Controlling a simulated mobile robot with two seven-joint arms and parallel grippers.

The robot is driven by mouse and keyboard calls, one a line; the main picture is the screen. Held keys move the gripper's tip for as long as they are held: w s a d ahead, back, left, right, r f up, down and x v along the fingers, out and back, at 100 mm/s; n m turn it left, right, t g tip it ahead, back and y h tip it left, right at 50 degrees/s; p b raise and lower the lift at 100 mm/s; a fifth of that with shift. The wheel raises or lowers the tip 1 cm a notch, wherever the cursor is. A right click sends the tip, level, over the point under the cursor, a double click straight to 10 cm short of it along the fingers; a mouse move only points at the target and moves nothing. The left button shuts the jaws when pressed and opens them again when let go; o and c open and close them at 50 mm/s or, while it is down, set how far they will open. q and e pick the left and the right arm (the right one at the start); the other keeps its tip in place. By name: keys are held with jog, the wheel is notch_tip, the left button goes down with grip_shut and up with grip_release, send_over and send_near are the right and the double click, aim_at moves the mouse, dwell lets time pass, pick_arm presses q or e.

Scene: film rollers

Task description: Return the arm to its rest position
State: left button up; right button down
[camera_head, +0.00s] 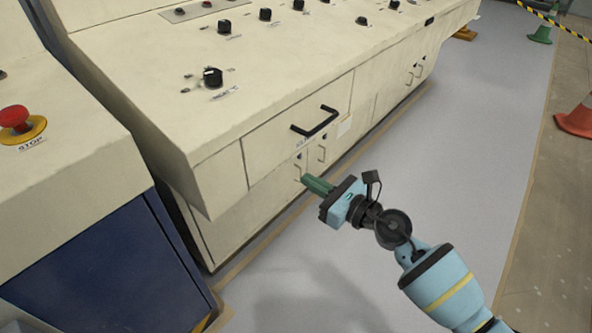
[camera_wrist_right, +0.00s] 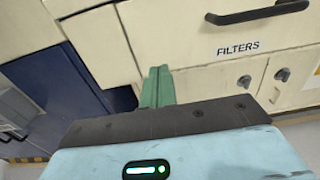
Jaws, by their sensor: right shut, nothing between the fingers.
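My right gripper (camera_head: 317,185) has green fingers and is shut and empty. In the head view it is in the middle, in front of the cream cabinet, near the lower handles and below the black drawer handle (camera_head: 315,122). My light-blue right arm reaches in from the lower right. In the right wrist view the green fingers (camera_wrist_right: 157,88) are pressed together, with the cabinet front behind them. From these views I cannot tell the exact gap between fingers and cabinet. My left gripper is not in view.
The cream console (camera_head: 215,120) carries several black knobs. A red stop button (camera_head: 15,118) sits on the blue-sided cabinet at left. A drawer label (camera_wrist_right: 238,47) reads FILTERS. Grey floor (camera_head: 455,175) lies open to the right. Cones (camera_head: 577,117) stand at far right.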

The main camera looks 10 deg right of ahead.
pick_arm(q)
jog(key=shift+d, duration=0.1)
pick_arm(e)
jog(key=shift+v, duration=1.1)
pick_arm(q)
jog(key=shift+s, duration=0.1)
